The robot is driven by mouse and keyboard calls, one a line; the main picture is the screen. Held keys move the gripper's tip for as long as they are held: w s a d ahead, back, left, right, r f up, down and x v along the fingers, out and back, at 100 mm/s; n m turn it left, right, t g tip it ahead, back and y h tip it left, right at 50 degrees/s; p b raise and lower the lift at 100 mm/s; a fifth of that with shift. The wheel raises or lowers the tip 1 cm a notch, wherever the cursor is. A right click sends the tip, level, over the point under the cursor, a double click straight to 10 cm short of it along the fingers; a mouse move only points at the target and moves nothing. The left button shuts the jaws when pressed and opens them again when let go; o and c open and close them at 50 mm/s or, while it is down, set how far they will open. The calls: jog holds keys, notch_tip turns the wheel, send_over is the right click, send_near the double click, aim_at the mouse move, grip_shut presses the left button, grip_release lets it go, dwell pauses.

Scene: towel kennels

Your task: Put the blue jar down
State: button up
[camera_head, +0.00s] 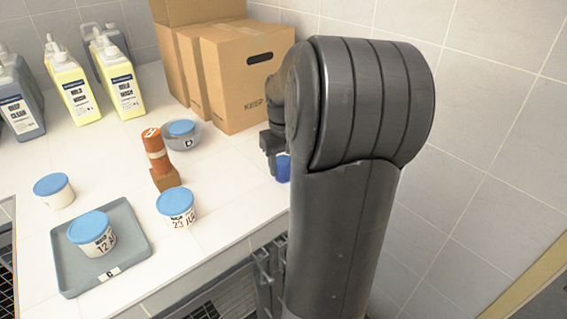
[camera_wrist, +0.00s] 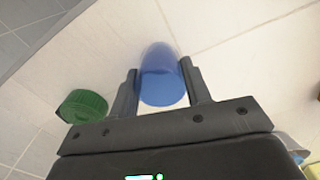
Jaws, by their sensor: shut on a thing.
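The blue jar (camera_wrist: 160,85) is between the two fingers of my gripper (camera_wrist: 159,68) in the wrist view; my gripper is shut on it. Its blue body looks partly see-through at the far end. In the head view, a small part of the blue jar (camera_head: 283,168) shows below my gripper (camera_head: 272,148), over the right part of the white counter (camera_head: 230,205). My arm hides the rest. I cannot tell whether the jar touches the counter.
A green-lidded thing (camera_wrist: 84,105) stands left of my gripper in the wrist view. Cardboard boxes (camera_head: 245,85) stand behind. A grey tray (camera_head: 72,270) holds another tub.

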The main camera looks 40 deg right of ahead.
jog(key=shift+f, duration=0.15)
jog(key=o, duration=1)
notch_tip(320, 180, up, 12)
jog(key=s+a+n+t+h, duration=0.15)
jog(key=s+a, duration=0.25)
jog(key=a, duration=1.2)
jog(key=s+a+f+t, duration=0.1)
jog(key=s+a, duration=0.2)
jog(key=s+a+f+t+y, duration=0.1)
jog(key=s+a+f, duration=0.1)
jog(key=s+a, duration=0.2)
jog(key=s+a+f+n+t, duration=0.1)
jog(key=s+a+f+t, duration=0.1)
jog(key=s+a, duration=0.1)
jog(key=shift+s+a+y, duration=0.15)
jog(key=shift+a+y, duration=0.1)
jog(key=shift+a, duration=0.1)
